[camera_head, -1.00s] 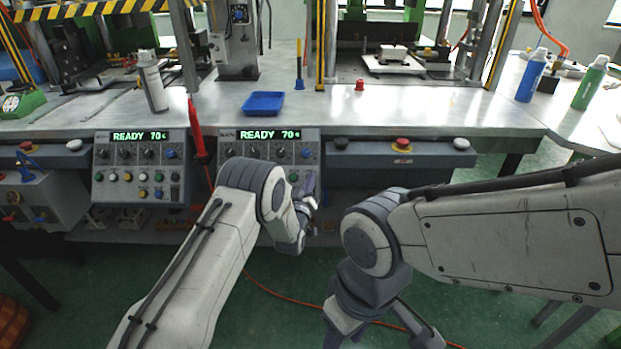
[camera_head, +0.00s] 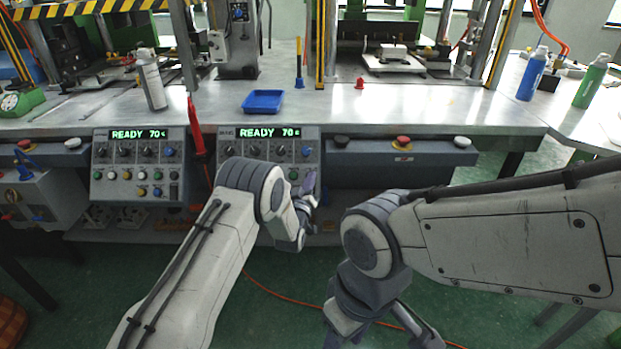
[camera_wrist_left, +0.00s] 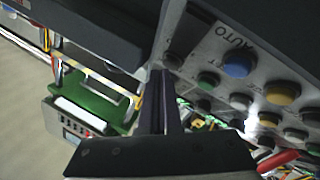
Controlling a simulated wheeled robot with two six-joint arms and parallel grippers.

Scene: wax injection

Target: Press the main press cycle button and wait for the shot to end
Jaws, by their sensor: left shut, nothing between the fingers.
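The right-hand control panel (camera_head: 270,150) on the bench front has a green display (camera_head: 270,132) reading READY 70, with knobs below it. My left arm hides most of its lower buttons in the head view. My left gripper (camera_head: 309,190) is shut and empty, in front of that panel's right side. In the left wrist view its closed fingers (camera_wrist_left: 164,100) are beside the button face, which has a blue button (camera_wrist_left: 238,63), a green button (camera_wrist_left: 208,80) and a yellow button (camera_wrist_left: 282,92). I cannot tell whether the fingertips touch a button. My right gripper (camera_head: 380,328) hangs low, partly cut off.
A second panel (camera_head: 138,165), also reading READY 70, is at left. A bar with a red stop button (camera_head: 403,142) is right of my left gripper. A blue tray (camera_head: 263,102), a spray can (camera_head: 152,82) and bottles stand on the benches. An orange cable (camera_head: 290,300) crosses the floor.

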